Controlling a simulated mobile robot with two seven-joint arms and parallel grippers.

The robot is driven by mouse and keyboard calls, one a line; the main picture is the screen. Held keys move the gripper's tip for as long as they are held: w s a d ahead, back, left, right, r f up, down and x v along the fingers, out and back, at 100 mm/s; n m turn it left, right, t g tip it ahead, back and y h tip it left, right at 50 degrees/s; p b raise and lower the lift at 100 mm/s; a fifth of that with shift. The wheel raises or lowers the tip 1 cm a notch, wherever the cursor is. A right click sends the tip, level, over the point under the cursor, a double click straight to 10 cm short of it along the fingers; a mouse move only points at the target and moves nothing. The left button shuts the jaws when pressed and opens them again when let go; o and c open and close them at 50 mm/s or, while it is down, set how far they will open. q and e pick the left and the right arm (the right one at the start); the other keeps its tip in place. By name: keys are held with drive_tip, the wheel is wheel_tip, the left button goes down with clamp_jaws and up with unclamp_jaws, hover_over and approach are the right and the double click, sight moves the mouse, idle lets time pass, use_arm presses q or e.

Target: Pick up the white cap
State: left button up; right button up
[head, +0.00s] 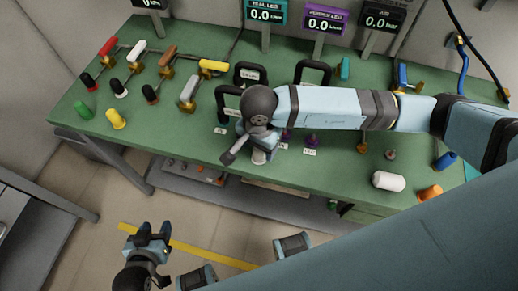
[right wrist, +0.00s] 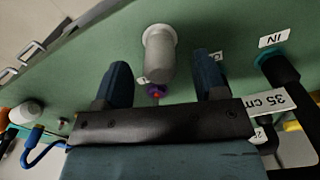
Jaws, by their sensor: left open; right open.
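A pale grey-white cap (right wrist: 160,45) shows in the right wrist view, ahead of and between the two blue fingers of my right gripper (right wrist: 162,68), with a gap on each side. In the head view this cap (head: 259,157) is mostly hidden under my right gripper (head: 247,150) at the table's front edge. My right gripper is open and empty. A second, larger white cap (head: 388,181) lies at the right front of the table; it also shows at the left of the right wrist view (right wrist: 26,112). My left gripper (head: 151,233) is open and empty over the floor.
The green table (head: 190,135) carries valves with coloured handles at left, black hoops (head: 313,73) in the middle and displays (head: 266,14) behind. Green (head: 83,109), yellow (head: 116,119), blue (head: 445,160) and orange (head: 430,192) caps stand near the front edge.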

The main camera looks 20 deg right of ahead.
drive_tip(key=shift+f, duration=0.45)
drive_tip(key=c, duration=1)
drive_tip(key=shift+o, duration=0.2)
drive_tip(key=shift+r, duration=0.1)
wheel_tip(320, 180, up, 20)
